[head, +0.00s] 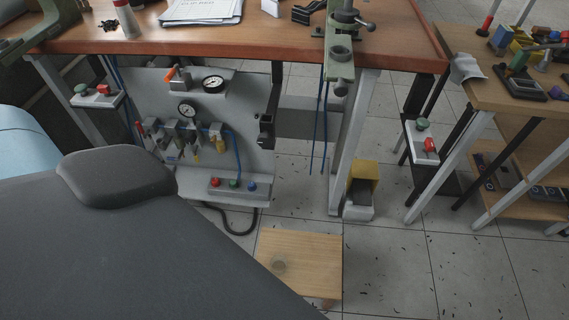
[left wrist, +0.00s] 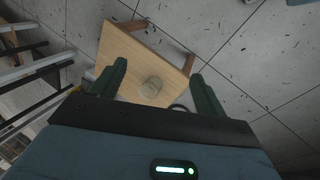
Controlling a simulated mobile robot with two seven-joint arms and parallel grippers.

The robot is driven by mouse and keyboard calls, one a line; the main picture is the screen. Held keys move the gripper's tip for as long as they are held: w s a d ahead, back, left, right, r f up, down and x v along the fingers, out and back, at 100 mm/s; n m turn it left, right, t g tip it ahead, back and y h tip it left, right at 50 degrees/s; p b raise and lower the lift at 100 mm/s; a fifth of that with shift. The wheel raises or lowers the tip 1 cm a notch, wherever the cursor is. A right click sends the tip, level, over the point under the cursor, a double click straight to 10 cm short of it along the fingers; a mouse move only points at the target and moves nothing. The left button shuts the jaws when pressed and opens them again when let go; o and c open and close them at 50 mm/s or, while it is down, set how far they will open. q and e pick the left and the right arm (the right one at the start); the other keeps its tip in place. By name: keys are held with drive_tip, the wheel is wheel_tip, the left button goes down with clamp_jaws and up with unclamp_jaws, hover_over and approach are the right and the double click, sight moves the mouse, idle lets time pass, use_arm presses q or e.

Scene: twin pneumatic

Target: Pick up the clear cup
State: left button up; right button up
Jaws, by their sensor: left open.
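The clear cup (head: 278,267) stands on a small low wooden stool (head: 318,255) on the floor, near the left part of its top in the head view. In the left wrist view the clear cup (left wrist: 151,86) shows as a faint round outline on the wooden top (left wrist: 130,58). My left gripper (left wrist: 158,72) is open, its two green fingers apart on either side of the cup in the picture. The gap in height between fingers and cup is hard to tell. Neither gripper shows in the head view. My right gripper is in neither view.
A workbench (head: 225,39) with a valve and gauge panel (head: 205,115) stands behind the stool. A yellow foot pedal (head: 361,186) sits on the floor by the bench leg. A second table (head: 520,97) stands at right. The tiled floor (head: 420,275) right of the stool is free.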

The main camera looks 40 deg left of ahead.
use_arm(q)
drive_tip(key=w+a+f+n+g+y+b, duration=0.1)
drive_tip(key=w+a+f+n+g+b, duration=0.15)
drive_tip(key=w+f+n+b, duration=0.45)
drive_tip(key=n+y+b, duration=0.2)
drive_tip(key=n+b, duration=0.1)
drive_tip(key=n, duration=0.1)
hover_over(278, 263)
drive_tip(key=s+d, duration=0.1)
drive_tip(key=shift+s+d+f+g, duration=0.2)
drive_tip(key=shift+f+g, duration=0.05)
drive_tip(key=shift+f, duration=0.25)
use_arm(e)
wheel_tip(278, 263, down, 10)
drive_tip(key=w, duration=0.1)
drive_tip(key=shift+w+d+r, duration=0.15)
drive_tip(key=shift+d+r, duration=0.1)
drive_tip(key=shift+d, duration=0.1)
